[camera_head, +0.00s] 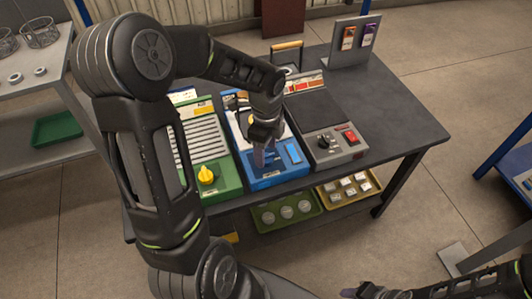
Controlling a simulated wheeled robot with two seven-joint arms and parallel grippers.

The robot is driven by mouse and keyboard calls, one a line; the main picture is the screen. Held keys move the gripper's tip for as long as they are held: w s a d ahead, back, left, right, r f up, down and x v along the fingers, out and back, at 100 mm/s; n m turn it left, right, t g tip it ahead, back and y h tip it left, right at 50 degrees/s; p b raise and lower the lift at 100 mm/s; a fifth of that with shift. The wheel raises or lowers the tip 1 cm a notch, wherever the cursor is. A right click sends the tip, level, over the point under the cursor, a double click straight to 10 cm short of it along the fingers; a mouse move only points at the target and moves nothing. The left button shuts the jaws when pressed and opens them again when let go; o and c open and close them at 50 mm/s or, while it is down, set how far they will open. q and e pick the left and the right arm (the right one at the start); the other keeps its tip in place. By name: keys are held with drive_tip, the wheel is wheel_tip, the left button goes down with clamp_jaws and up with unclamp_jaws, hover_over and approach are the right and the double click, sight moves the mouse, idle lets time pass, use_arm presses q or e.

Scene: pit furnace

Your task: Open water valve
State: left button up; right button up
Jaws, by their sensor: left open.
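My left gripper (262,155) points down over the front of the blue unit (282,180) on the dark table. It is open, and its fingers hide part of that unit's front panel. Whatever control sits under the fingers is hidden, and I cannot tell if they touch it. A blue rocker-like switch (293,153) shows just right of the fingers. The green unit (226,180) to the left carries a yellow knob (206,175). I cannot tell for sure which control is the water valve. My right gripper (368,291) is at the bottom edge, partly cut off, away from the table.
A grey unit (338,153) with a black knob (325,140) and a red switch (351,136) stands right of the blue one. Below are a yellow tray (376,184) and a green tray (259,222) holding round pieces.

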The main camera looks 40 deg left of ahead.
sight(266, 156)
use_arm(q)
wheel_tip(266, 156, up, 6)
drive_tip(key=shift+f, duration=0.2)
idle(0.5)
